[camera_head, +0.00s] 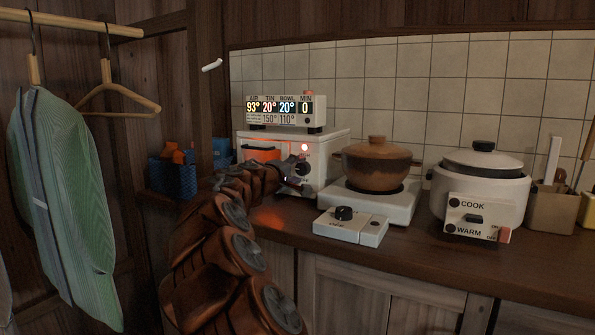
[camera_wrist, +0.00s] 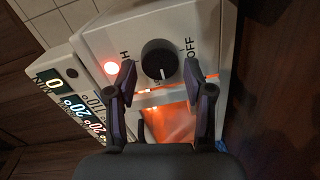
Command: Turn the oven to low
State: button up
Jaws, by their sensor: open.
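The oven (camera_head: 330,142) is a white box on the counter, with a lit red lamp and an orange-glowing window. Its black round knob (camera_wrist: 157,56) shows in the wrist view, between the lettering "H" and "OFF". A pale mark on the knob points toward the bottom of that picture; the lettering there is hard to read. My gripper (camera_wrist: 167,88) is open, its two fingers on either side just short of the knob, with no clear contact. In the head view my gripper (camera_head: 291,172) is at the oven front and hides the knob.
A display (camera_head: 287,110) on the oven reads 93°, 20°, 20° and 0. To the right are a brown pot (camera_head: 376,165) on a white burner, a control box (camera_head: 350,226) and a rice cooker (camera_head: 480,190). Blue baskets (camera_head: 172,178) and a hanging green garment (camera_head: 65,190) are left.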

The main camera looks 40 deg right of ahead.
jog(key=v, duration=1.1)
dwell(0.3)
